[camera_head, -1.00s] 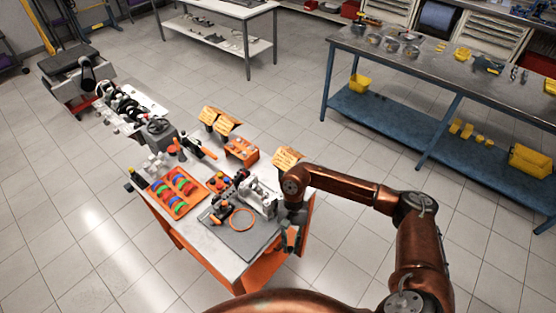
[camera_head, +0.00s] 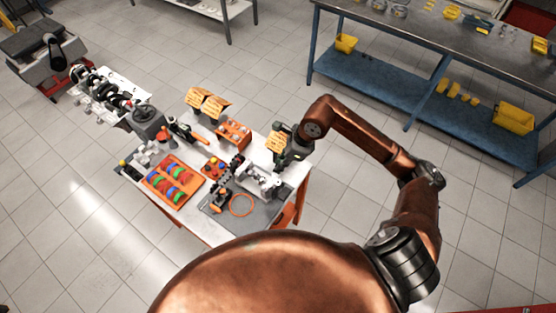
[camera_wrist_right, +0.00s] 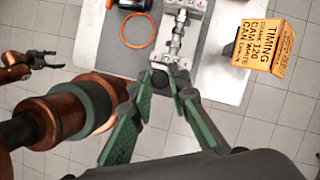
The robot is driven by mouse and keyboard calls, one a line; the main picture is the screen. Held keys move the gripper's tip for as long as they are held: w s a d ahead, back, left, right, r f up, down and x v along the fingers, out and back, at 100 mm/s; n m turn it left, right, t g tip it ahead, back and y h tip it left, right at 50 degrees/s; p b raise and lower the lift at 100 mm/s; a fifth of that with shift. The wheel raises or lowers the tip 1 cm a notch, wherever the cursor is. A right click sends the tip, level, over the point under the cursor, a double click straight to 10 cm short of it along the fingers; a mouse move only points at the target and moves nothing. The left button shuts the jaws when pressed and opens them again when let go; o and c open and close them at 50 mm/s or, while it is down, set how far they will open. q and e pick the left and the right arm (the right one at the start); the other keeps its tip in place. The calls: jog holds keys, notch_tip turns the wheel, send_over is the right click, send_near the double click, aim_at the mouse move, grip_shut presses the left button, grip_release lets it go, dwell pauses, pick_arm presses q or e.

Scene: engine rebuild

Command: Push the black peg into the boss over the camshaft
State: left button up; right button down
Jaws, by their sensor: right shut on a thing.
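The silver engine block (camera_head: 262,180) stands at the right side of the bench. In the right wrist view the camshaft (camera_wrist_right: 176,42) runs along its top. My right gripper (camera_head: 281,160) is just beyond the block's right end. In the right wrist view its fingers (camera_wrist_right: 164,84) are closed on a small dark piece, apparently the black peg, mostly hidden between the tips. The boss cannot be made out clearly. My left gripper (camera_wrist_right: 45,60) shows at the left of the right wrist view, open and empty, apart from the block.
The timing label box (camera_wrist_right: 264,45) stands right of the block. An orange ring (camera_head: 241,205) lies on the grey mat (camera_head: 222,208). An orange tray (camera_head: 156,187) of coloured rings and an orange box (camera_head: 233,132) stand farther left. A blue workbench (camera_head: 388,92) is behind.

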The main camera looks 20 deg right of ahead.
aim_at(275, 182)
jog(key=shift+f, duration=0.55)
jog(key=shift+f+b, duration=0.3)
jog(key=shift+f, duration=0.1)
notch_tip(275, 182, down, 2)
jog(key=shift+f+b, duration=0.2)
jog(key=shift+b, duration=0.3)
pick_arm(q)
jog(key=shift+s+f, duration=0.15)
jog(key=shift+f, duration=0.45)
jog(key=shift+s+f, duration=0.15)
jog(key=shift+f, duration=0.4)
pick_arm(e)
jog(key=shift+f, duration=0.7)
pick_arm(q)
jog(key=shift+s+f+b, duration=0.15)
jog(key=shift+f+b, duration=0.15)
jog(key=shift+b, duration=0.2)
jog(key=shift+s+f+b, duration=0.2)
jog(key=shift+f+b, duration=1.8)
pick_arm(e)
jog(key=shift+f, duration=2.1)
jog(key=c, duration=2.1)
grip_release()
pick_arm(q)
jog(key=shift+r, duration=0.2)
pick_arm(e)
jog(key=shift+r, duration=0.4)
